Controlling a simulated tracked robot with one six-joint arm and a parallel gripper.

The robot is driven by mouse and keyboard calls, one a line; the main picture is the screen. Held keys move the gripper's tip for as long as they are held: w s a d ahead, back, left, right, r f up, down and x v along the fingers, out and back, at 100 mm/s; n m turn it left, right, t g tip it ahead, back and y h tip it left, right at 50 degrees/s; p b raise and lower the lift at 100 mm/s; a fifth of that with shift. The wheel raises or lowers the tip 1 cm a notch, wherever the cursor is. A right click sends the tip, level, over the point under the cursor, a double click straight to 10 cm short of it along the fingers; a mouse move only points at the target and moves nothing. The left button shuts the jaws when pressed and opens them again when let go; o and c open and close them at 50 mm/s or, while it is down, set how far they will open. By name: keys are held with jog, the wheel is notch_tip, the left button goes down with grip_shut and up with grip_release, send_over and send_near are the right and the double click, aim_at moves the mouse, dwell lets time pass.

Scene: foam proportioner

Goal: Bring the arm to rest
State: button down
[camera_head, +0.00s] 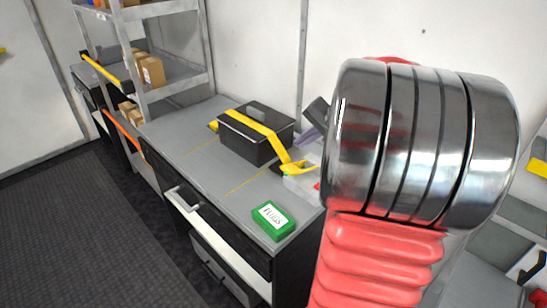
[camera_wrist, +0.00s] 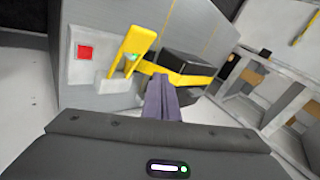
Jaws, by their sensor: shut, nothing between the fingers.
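My arm fills the right of the head view, with a polished metal joint and a red ribbed section. My gripper (camera_head: 308,137) shows partly behind that joint, above the bench beside the black case. In the wrist view my gripper (camera_wrist: 163,98) has its two purple-grey fingers together, with nothing visible between them. The black case (camera_head: 245,147) with a yellow band sits on the grey workbench (camera_head: 190,140). It also shows beyond my fingertips in the wrist view (camera_wrist: 190,66). My arm hides part of the bench's right end.
A yellow handle (camera_wrist: 137,44) and a red square button (camera_wrist: 85,51) are on a grey unit close to my fingers. A green labelled box (camera_head: 273,221) lies at the bench's front edge. Metal shelving (camera_head: 165,75) with cardboard boxes stands at the back left. Dark floor (camera_head: 75,230) lies clear at left.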

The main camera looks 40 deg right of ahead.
dwell(0.3)
jog(key=n+g, duration=0.2)
jog(key=g, duration=0.1)
send_near(293, 176)
jog(key=a+f, duration=0.4)
jog(key=s+a+r+n, duration=0.1)
jog(key=a+n, duration=0.3)
jog(key=a, duration=0.5)
jog(key=s+a+r+n, duration=0.2)
jog(key=s+a+n, duration=0.1)
jog(key=a, duration=0.6)
jog(key=s+a+r+n, duration=0.1)
jog(key=s+a+n, duration=0.2)
jog(key=a, duration=0.7)
jog(key=shift+r+n, duration=0.3)
jog(key=shift+n, duration=0.9)
jog(key=shift+w, duration=0.1)
